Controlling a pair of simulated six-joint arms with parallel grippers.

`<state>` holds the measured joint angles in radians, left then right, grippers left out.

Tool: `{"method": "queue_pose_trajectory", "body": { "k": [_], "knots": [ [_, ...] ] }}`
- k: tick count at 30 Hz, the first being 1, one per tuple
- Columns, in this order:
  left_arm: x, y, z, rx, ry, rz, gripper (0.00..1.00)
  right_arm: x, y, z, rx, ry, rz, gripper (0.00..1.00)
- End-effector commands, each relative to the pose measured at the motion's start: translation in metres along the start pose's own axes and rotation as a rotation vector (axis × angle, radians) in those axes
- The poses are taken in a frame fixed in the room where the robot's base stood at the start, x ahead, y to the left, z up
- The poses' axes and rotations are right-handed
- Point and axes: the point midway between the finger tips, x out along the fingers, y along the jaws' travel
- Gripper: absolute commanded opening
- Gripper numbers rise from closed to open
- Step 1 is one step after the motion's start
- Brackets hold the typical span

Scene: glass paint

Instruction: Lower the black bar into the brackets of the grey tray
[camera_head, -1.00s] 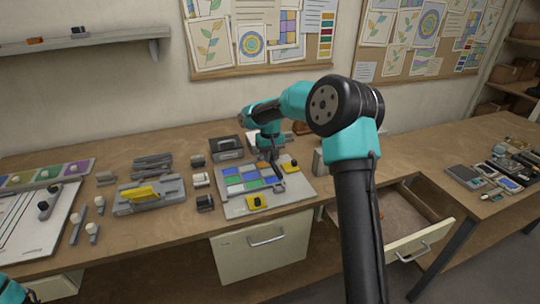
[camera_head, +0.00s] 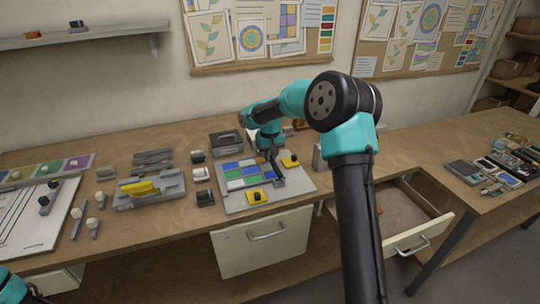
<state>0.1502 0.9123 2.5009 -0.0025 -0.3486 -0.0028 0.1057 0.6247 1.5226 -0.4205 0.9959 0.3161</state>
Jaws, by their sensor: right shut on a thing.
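The grey tray (camera_head: 234,206) lies flat on the bench, with a grid of blue, green and pale panes (camera_head: 246,174) on it. A yellow block with a black knob (camera_head: 256,196) sits at its front and another (camera_head: 290,161) at its right side. My right gripper (camera_head: 274,168) is over the tray's right part, shut on a small dark piece, apparently the black bar (camera_head: 278,182). The bar is low over the tray beside the panes. Whether it touches the brackets is too small to tell. Only part of my left arm shows at the lower left corner; its gripper is out of view.
A grey holder (camera_head: 122,203) with a yellow tool stands left of the tray. Small black and white blocks (camera_head: 204,198) stand between them. A dark box (camera_head: 226,144) is behind the tray. An open drawer (camera_head: 420,238) juts out at the front right.

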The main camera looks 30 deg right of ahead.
Motion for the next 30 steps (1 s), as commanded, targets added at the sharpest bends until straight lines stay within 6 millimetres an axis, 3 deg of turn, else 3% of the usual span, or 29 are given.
{"method": "queue_pose_trajectory", "body": {
  "k": [30],
  "knots": [
    [0.0000,0.0000,0.0000,0.000,0.000,0.000,0.37,0.0083,0.0000,0.0000,0.000,0.000,0.000,0.00]
  ]
}}
